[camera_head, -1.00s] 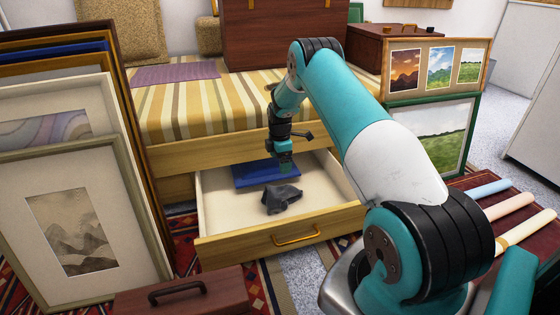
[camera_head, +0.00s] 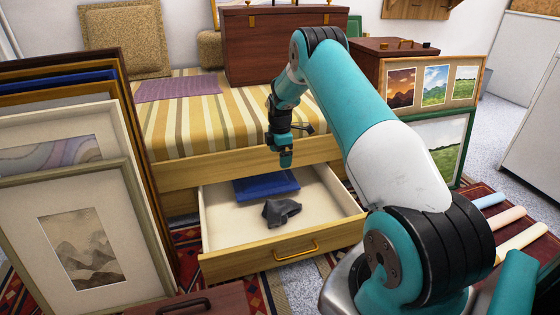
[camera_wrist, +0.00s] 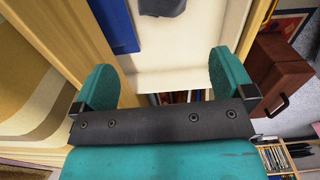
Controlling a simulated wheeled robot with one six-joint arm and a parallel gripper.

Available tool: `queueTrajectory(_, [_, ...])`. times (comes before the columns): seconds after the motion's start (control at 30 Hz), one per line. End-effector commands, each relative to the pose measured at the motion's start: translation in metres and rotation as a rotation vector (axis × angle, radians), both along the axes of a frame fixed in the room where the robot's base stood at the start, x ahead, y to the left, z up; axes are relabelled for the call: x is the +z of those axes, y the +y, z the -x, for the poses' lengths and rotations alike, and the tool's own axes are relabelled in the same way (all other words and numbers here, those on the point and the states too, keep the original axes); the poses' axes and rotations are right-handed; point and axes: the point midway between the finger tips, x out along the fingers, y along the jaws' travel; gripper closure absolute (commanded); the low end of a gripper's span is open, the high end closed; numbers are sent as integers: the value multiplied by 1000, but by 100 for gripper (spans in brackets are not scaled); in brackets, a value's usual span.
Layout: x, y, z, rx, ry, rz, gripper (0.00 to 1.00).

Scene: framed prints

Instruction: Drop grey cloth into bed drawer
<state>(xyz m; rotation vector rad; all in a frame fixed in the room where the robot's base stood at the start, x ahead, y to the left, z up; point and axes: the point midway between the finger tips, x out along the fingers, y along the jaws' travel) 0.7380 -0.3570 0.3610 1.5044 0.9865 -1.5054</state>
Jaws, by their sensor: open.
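The grey cloth (camera_head: 282,212) lies crumpled on the floor of the open bed drawer (camera_head: 222,232), in front of a flat blue item (camera_head: 266,186). In the wrist view part of the cloth (camera_wrist: 163,8) shows at the top edge, with the blue item (camera_wrist: 115,24) left of it. My gripper (camera_head: 286,160) is above the back of the drawer, near the bed's front board, apart from the cloth. In the wrist view its two teal fingers stand wide apart with nothing between them.
The bed (camera_head: 190,120) with a striped cover is behind the drawer. Framed prints (camera_head: 85,240) lean at the left, and more (camera_head: 430,85) stand at the right. A brown case (camera_wrist: 278,75) lies on the floor, and rolled papers (camera_head: 505,218) lie at the right.

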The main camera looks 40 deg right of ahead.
Motion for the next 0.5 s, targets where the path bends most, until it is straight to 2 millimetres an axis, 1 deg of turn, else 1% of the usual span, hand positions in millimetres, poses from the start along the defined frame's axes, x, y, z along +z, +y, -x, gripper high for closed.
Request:
queueTrajectory(0.03, [22,0,-1,0,-3,1,0])
queueTrajectory(0.2, [63,0,0,0,-2,1,0])
queueTrajectory(0.3, [82,0,0,0,-1,0,0])
queueTrajectory(0.4, [95,0,0,0,-1,0,0])
queueTrajectory(0.5, [103,0,0,0,1,0,0])
